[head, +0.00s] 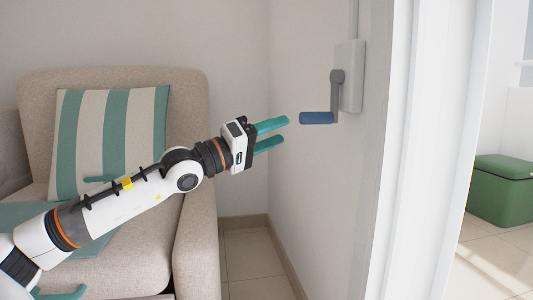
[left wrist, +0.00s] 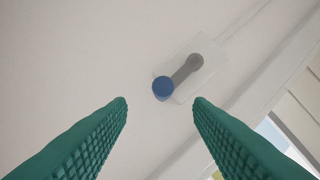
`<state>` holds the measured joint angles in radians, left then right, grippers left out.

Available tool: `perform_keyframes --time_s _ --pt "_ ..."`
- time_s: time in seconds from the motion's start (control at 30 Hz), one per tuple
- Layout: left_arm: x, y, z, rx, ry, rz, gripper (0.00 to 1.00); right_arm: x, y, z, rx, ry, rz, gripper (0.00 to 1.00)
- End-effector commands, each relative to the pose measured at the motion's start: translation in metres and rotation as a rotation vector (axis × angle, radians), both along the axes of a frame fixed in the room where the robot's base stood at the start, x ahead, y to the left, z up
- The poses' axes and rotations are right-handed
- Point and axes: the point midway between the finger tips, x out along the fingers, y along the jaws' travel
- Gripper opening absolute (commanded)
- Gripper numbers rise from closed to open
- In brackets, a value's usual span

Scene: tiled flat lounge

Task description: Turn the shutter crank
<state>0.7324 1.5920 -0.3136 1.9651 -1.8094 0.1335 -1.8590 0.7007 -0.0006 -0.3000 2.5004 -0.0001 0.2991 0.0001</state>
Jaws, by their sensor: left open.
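The shutter crank has a grey arm (head: 337,96) hanging down from a pale box (head: 351,77) on the wall. Its blue handle (head: 316,118) sticks out to the left at the lower end. My left gripper (head: 279,131) is open and empty, its teal fingertips a short gap left of the handle in the head view. In the left wrist view the blue handle (left wrist: 163,88) shows end-on, beyond and between the two fingers (left wrist: 160,101), with the grey arm (left wrist: 186,70) running up and right from it.
A beige armchair (head: 198,238) with a striped cushion (head: 112,140) stands behind my left arm. A white frame edge (head: 425,150) rises right of the crank. A green box (head: 503,190) stands beyond it. The tiled floor (head: 250,255) between chair and wall is clear.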

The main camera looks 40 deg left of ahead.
Motion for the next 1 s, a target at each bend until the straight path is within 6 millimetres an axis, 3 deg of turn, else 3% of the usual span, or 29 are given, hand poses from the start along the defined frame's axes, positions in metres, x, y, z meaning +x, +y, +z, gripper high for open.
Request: perform_keyframes --time_s 0.4,0.87,1.0 --pt "-0.013 0.005 -0.003 -0.002 0.000 0.002 0.47 0.000 0.000 -0.011 -0.001 -0.001 0.000 0.36" --pt "-0.013 0.005 -0.003 -0.003 0.000 0.001 0.47 0.000 0.000 -0.011 -0.001 0.000 0.000 0.36" --pt "-0.004 -0.006 -0.015 -0.099 0.077 -0.051 0.47 0.007 0.000 -0.007 0.001 0.021 -0.001 0.36"
